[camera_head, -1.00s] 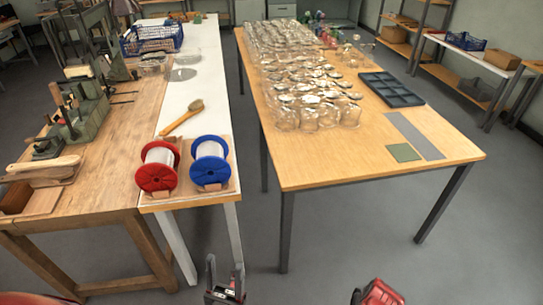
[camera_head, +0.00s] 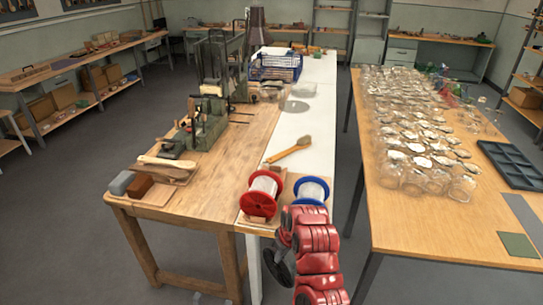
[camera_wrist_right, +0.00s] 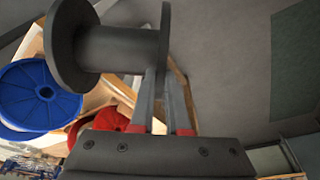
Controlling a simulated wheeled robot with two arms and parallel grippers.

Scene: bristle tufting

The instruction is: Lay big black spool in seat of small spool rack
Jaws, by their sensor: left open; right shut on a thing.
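The big black spool (camera_head: 277,270) hangs below my right gripper (camera_head: 284,240), beside the front edge of the white table. In the right wrist view the black spool (camera_wrist_right: 115,48) shows two flanges and a thick core. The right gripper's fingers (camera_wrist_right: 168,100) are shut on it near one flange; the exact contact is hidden. Wooden spool stands (camera_head: 246,213) at the white table's front end hold a red-flanged spool (camera_head: 262,197) and a blue-flanged spool (camera_head: 312,188). I cannot tell an empty small-rack seat. My left gripper (camera_head: 197,296) barely shows at the bottom edge, apart from everything.
A wooden workbench (camera_head: 190,215) with tools and blocks adjoins the white table (camera_head: 302,118) on the left. A brush (camera_head: 288,150) lies behind the spools. A table (camera_head: 400,225) with many glass jars stands right. The floor between the tables is free.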

